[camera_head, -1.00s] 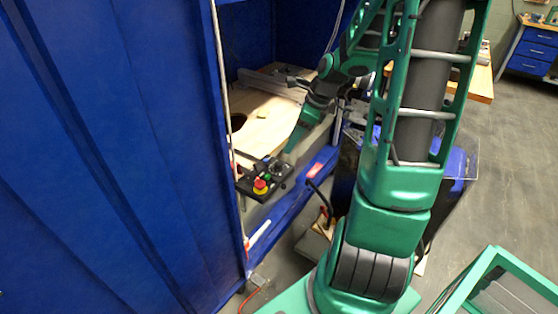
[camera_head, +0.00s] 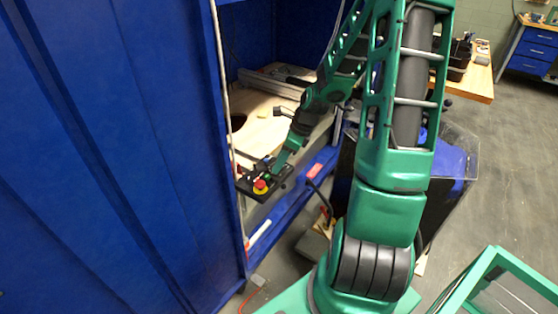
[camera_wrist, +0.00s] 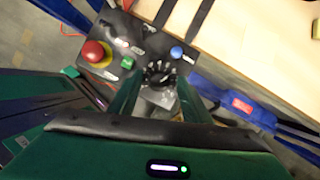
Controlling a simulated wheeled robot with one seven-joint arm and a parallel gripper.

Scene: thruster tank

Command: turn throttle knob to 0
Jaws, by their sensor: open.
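The black throttle knob (camera_wrist: 159,72) shows in the wrist view on a dark control box (camera_wrist: 120,35). My gripper (camera_wrist: 158,86) is open, with a green finger on either side of the knob's near part. I cannot tell whether the fingers touch the knob. The knob's pointer and any scale marks are too blurred to read. In the head view my gripper (camera_head: 278,165) reaches down to the control box (camera_head: 247,188), and the knob is hidden there.
A red emergency button (camera_wrist: 96,52) with a yellow base, a green button (camera_wrist: 127,63) and a blue button (camera_wrist: 177,51) sit close around the knob. A wooden board (camera_head: 262,125) lies behind the box. A blue wall panel (camera_head: 110,150) stands at left.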

